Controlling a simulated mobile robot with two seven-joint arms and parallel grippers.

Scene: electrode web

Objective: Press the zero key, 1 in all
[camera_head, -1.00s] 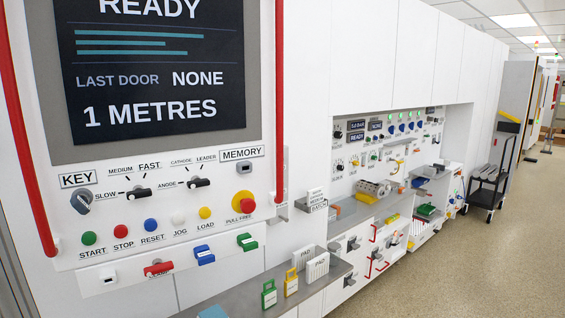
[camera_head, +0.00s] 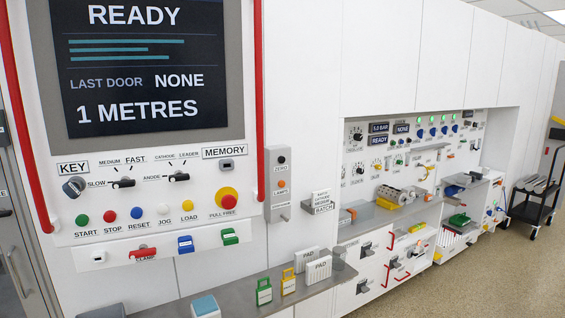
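The zero key (camera_head: 281,160) is a small dark round button at the top of a narrow grey box (camera_head: 270,206) on the white wall. The label ZERO stands just under it. Below it on the same box are an orange button (camera_head: 281,184) labelled LAMPS and a small lever. The box sits right of the main panel's right red bar. Neither of my grippers shows in the head view.
The main panel's screen (camera_head: 140,60) reads READY, LAST DOOR NONE, 1 METRES. Coloured buttons and a red pull knob (camera_head: 228,198) sit below it. A grey shelf (camera_head: 250,292) with pads and padlocks juts out underneath. A dark cart (camera_head: 535,200) stands far right; the floor is open there.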

